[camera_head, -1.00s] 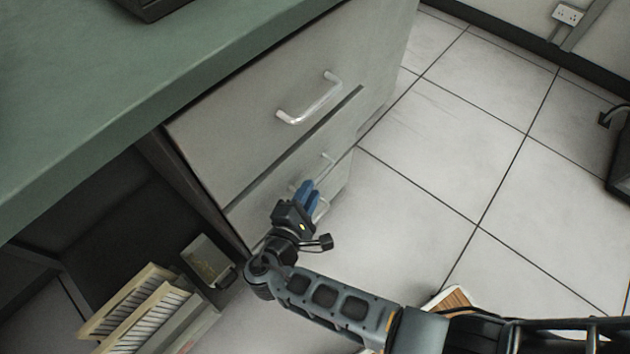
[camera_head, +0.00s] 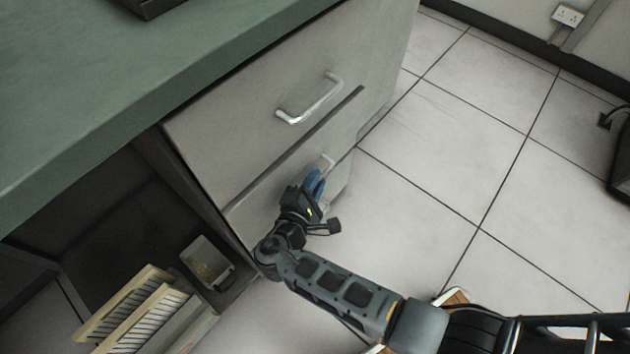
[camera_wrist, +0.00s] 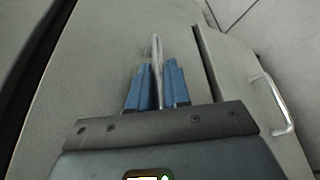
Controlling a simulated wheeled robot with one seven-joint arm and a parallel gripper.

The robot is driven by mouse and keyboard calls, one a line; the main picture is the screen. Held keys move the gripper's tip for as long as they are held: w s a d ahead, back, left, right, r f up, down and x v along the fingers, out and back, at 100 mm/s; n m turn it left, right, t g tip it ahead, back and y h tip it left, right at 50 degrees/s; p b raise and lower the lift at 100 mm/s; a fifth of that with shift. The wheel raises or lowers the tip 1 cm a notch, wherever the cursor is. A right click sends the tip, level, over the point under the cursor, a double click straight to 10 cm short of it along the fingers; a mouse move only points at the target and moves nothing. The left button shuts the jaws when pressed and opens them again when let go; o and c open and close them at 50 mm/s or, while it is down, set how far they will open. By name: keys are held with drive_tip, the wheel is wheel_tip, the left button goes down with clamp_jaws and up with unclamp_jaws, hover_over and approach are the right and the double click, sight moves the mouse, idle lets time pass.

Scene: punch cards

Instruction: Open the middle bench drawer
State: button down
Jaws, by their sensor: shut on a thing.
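The grey drawer unit stands under the green bench top. The middle drawer (camera_head: 268,196) is below the top drawer (camera_head: 250,115) and its pale bar handle (camera_head: 328,161) is partly hidden by my gripper (camera_head: 315,184). In the wrist view, the blue fingers of my gripper (camera_wrist: 158,84) lie on both sides of the metal handle (camera_wrist: 157,52) and are shut on it. The middle drawer's front looks about flush with the unit; I see no clear gap. The lower part of the unit is mostly hidden by my arm.
The top drawer's handle (camera_head: 308,100) stands out above my gripper. The green bench top (camera_head: 90,95) overhangs at the left. A small open bin (camera_head: 207,264) and card trays (camera_head: 135,305) are at lower left.

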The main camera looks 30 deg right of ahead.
drive_tip(key=shift+s, duration=0.1)
idle(0.3)
drive_tip(key=s+d+p, duration=0.4)
drive_tip(key=s, duration=1)
drive_tip(key=s+d+p, duration=0.4)
drive_tip(key=s+d, duration=0.1)
drive_tip(key=s, duration=0.9)
drive_tip(key=shift+s+d, duration=0.15)
drive_tip(key=shift+s, duration=0.1)
drive_tip(key=c, duration=1.4)
unclamp_jaws()
drive_tip(key=shift+c, duration=0.2)
drive_tip(key=v, duration=0.8)
